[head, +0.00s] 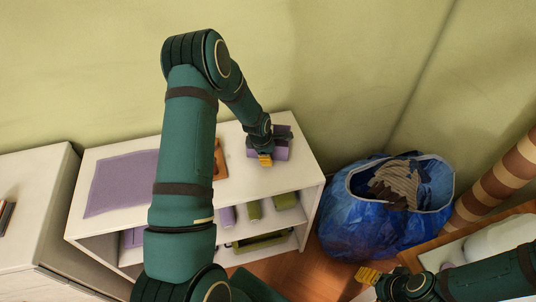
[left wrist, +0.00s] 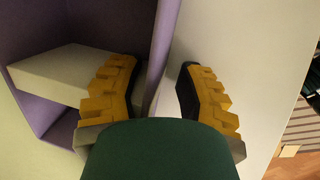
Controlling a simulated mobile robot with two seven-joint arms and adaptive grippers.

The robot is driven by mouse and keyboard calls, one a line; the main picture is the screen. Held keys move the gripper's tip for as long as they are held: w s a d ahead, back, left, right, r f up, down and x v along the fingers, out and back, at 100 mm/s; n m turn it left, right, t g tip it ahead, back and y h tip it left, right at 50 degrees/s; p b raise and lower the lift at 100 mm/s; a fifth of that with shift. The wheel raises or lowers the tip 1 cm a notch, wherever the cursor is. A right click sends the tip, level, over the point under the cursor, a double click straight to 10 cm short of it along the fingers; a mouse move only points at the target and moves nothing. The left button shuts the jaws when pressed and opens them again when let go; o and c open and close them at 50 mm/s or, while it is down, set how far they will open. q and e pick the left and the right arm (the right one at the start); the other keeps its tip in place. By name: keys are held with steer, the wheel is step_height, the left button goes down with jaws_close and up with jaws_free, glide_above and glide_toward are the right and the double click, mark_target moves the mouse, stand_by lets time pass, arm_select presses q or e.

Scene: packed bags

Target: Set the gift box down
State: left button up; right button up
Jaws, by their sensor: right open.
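A purple open-sided box, which I take to be the gift box (head: 282,152), is at the right end of the white shelf unit's top. It fills the upper left of the left wrist view (left wrist: 100,20), with a pale block (left wrist: 62,74) inside. My left gripper (head: 265,158) is at the box. In the left wrist view its fingers (left wrist: 160,95) stand apart on either side of a purple wall, with a gap showing beside the right finger. My right gripper (head: 370,275) is open and empty at the lower right, away from the box.
The white shelf unit (head: 300,168) carries a purple mat (head: 120,182) and an orange-brown item (head: 220,160). Green and purple items (head: 254,210) sit on its lower shelf. A blue bag (head: 345,235) with striped cloth stands right of it. Some shelf top near the box is clear.

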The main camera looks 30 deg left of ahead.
arm_select(q)
steer(key=shift+r, duration=0.15)
steer(key=shift+r, duration=0.35)
steer(key=p+v, duration=0.2)
steer(key=v, duration=0.9)
steer(key=s+d+f+m+h, duration=0.1)
steer(key=s+d+f+m, duration=0.3)
steer(key=d, duration=0.3)
steer(key=s+d+f+m+h, duration=0.1)
steer(key=s+d+f+m, duration=0.15)
steer(key=d+m, duration=0.4)
steer(key=s+d+f+m+g+h, duration=0.1)
steer(key=s+d+f+m, duration=0.3)
steer(key=s+d+m, duration=0.7)
steer(key=s+d, duration=0.1)
steer(key=d, duration=0.2)
steer(key=shift+g+h, duration=0.3)
steer(key=shift+f, duration=0.1)
